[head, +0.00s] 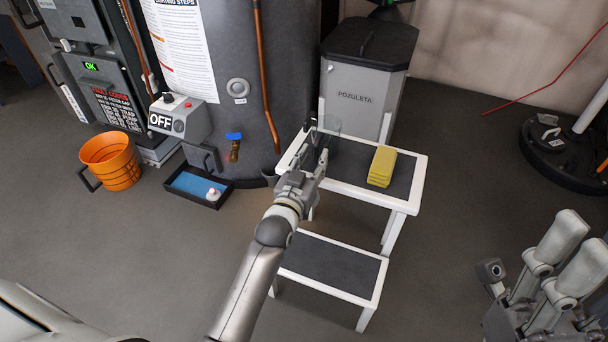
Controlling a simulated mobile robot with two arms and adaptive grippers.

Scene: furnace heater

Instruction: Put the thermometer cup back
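A clear glass-like cup (333,126), which looks like the thermometer cup, is at the back left of the white step stool's top step (345,165). It is see-through and partly hidden by my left gripper, and no thermometer can be made out. My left gripper (317,140) is right at the cup, its fingers a little apart. I cannot tell whether they touch or grip it, or whether the cup rests on the step. My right gripper (572,240) is at the lower right, far from the stool, with its fingers apart and empty.
A grey POZULETA bin (362,90) stands behind, and a tank (235,70) with copper pipes stands left. An orange bucket (110,165) and a black tray (185,190) are on the floor.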

